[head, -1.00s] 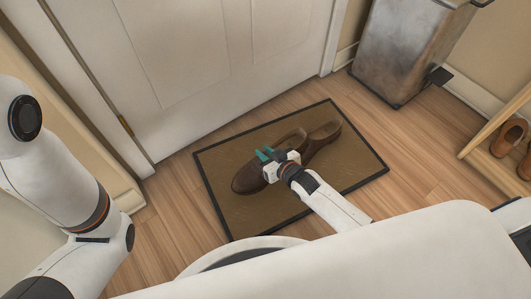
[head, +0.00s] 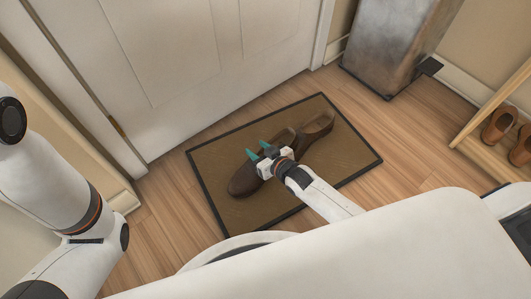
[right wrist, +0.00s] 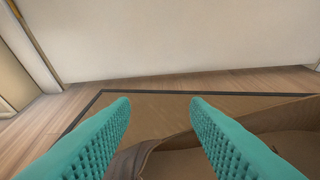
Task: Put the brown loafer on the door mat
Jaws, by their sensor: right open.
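Two brown loafers lie on the door mat (head: 218,207). The darker, nearer loafer (head: 243,183) has its toe to the lower left, and the other loafer (head: 319,125) shows behind it to the right. My right gripper (head: 259,150) is over the nearer loafer, its teal fingers apart with nothing between them. In the right wrist view the open fingers (right wrist: 160,103) point over the mat (right wrist: 155,115), with brown shoe leather (right wrist: 265,118) low and to the right. My wrist hides part of the nearer loafer. My left arm is at the left edge; its gripper is out of view.
A white door (head: 190,60) stands behind the mat. A grey metal bin (head: 393,45) is at the upper right. A wooden shelf (head: 495,130) at the right edge holds other brown shoes (head: 499,125). Bare wood floor surrounds the mat.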

